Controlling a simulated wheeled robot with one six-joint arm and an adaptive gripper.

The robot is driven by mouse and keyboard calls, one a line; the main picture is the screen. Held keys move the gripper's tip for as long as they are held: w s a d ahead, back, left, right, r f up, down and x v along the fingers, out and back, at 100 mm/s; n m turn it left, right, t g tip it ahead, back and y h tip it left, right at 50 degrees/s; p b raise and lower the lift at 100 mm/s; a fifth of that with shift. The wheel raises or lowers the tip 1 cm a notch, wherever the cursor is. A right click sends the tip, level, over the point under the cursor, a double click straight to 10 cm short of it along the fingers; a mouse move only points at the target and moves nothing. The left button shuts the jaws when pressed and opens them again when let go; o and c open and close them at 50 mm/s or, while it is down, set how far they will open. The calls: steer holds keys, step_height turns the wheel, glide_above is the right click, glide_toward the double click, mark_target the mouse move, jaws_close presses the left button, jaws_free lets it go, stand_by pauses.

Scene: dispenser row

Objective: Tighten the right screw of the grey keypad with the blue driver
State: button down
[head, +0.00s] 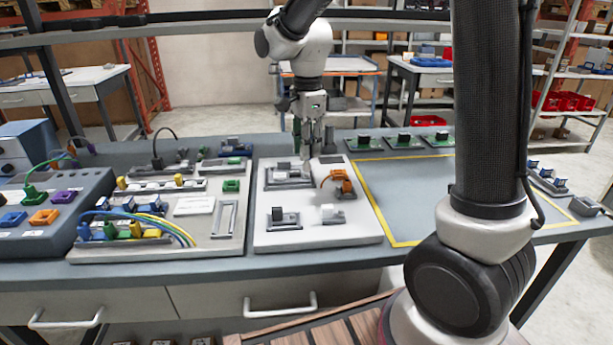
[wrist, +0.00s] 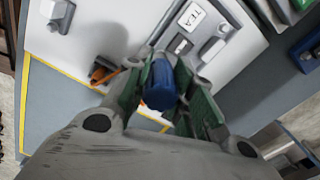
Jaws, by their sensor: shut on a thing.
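My gripper (head: 309,150) points down over the white board, above the right part of a flat grey unit (head: 288,177) that looks like the grey keypad. In the wrist view, my gripper (wrist: 165,82) has its green fingers shut on the blue driver (wrist: 159,88), whose thick blue handle sits between them. The grey unit (wrist: 200,32) also shows in the wrist view, with a "TEA" label, beyond the fingers. The driver's tip and the right screw are hidden or too small to make out, so I cannot tell whether they touch.
An orange part with a cable (head: 343,184) stands right of the grey unit on the white board (head: 262,222). Two small switch-like units sit at the board's front. A board with coloured plugs (head: 140,230) lies to the left. The yellow-outlined area (head: 410,200) is clear.

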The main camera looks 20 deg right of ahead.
steer(key=n, duration=1.2)
steer(key=shift+n, duration=0.3)
steer(key=n, duration=0.6)
steer(key=n, duration=0.3)
steer(key=shift+f, duration=0.3)
steer(key=shift+f, duration=0.15)
steer(key=shift+f, duration=0.4)
